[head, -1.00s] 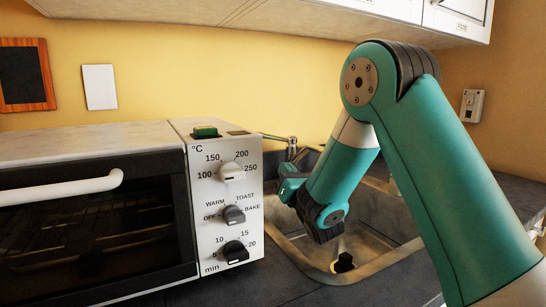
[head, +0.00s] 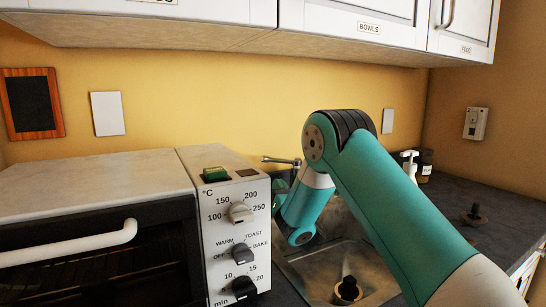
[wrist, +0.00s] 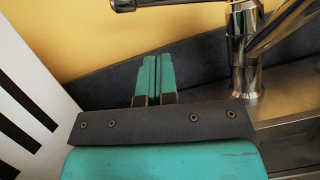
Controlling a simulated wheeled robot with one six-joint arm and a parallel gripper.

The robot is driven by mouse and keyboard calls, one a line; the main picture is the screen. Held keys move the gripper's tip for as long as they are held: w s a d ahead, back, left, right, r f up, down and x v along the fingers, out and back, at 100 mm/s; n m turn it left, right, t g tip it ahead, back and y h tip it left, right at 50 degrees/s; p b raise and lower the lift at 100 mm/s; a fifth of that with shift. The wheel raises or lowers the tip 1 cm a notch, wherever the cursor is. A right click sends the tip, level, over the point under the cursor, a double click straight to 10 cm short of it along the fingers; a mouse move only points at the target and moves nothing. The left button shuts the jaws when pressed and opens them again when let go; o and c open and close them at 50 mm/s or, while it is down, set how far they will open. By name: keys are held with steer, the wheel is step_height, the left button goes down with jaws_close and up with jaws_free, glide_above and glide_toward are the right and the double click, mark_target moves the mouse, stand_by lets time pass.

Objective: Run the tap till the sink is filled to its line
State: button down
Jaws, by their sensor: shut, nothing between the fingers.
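The sink (head: 318,270) is a metal basin right of the oven, partly hidden by my arm. I see no water in the part in view, and no fill line. A dark fitting (head: 347,290) stands at its bottom. The chrome tap (head: 283,160) rises behind the sink; in the wrist view its post (wrist: 243,65) stands right of my gripper. My gripper (wrist: 153,62) is shut and empty, its fingertips left of the post and apart from it. In the head view it is mostly hidden behind the oven's edge and my arm.
The oven (head: 238,225) with knobs stands close on the left, its panel beside my wrist. A soap bottle (head: 410,165), a dark jar (head: 425,167) and a small dark stopper-like thing (head: 474,215) are on the right counter. Cabinets (head: 350,22) hang above.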

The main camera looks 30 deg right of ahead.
mark_target(282, 160)
steer(key=w+r+p, duration=0.1)
steer(key=p, duration=0.2)
steer(key=w+r+p, duration=0.1)
steer(key=p, duration=0.2)
steer(key=w+r+p, duration=0.1)
steer(key=r+p, duration=0.1)
steer(key=p, duration=0.1)
steer(key=shift+w+d+r, duration=0.1)
steer(key=shift+w+d, duration=0.05)
steer(key=shift+d, duration=0.1)
